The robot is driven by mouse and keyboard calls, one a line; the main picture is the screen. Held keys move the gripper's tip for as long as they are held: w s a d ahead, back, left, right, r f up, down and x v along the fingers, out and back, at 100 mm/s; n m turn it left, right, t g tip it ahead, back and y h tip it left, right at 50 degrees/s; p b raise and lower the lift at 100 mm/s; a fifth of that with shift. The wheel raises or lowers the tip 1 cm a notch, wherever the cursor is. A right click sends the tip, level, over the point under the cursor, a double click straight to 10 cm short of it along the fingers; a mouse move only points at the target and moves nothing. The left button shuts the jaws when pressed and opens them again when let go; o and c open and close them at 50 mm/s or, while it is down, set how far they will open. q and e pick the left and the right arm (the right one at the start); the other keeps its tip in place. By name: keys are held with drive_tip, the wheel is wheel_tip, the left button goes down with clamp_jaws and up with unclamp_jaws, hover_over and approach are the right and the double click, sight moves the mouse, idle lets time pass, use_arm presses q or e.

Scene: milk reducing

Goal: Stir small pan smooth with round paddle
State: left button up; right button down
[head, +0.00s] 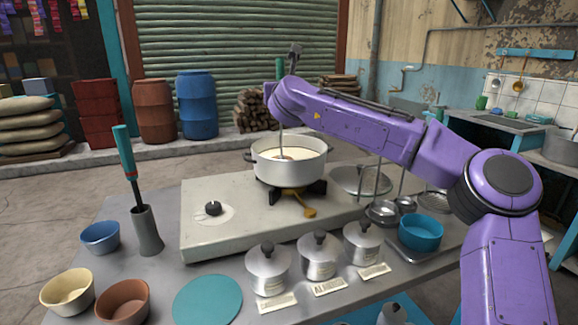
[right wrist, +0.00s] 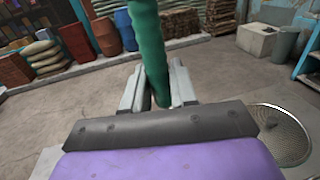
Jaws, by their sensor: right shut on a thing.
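A small white two-handled pan (head: 262,170) stands on a burner of the grey stove, holding a pale liquid (head: 305,151). My right gripper is above the pan; in the right wrist view its fingers (right wrist: 157,90) are shut on the green handle (right wrist: 150,40) of the paddle. In the head view the handle's top (head: 279,68) shows beside my purple arm, and the thin shaft (head: 281,138) runs down into the pan, nearly upright. A brownish patch shows at the liquid's surface by the shaft; the paddle head itself is not clear. My left gripper is not in view.
A teal and red handled tool (head: 126,158) stands in a grey holder (head: 147,232). Bowls, a teal disc (head: 208,300), lidded jars (head: 319,258) and a blue pot (head: 421,236) crowd the front. Ladles and a lid (head: 360,181) lie right of the pan.

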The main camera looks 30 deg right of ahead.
drive_tip(key=shift+s+d, duration=0.15)
drive_tip(key=shift+d, duration=0.4)
drive_tip(key=shift+s+d, duration=0.15)
drive_tip(key=shift+d, duration=0.4)
drive_tip(key=shift+r, duration=0.1)
wheel_tip(320, 180, up, 9)
drive_tip(key=p, duration=0.7)
drive_tip(key=shift+r+p, duration=0.6)
drive_tip(key=shift+r, duration=0.05)
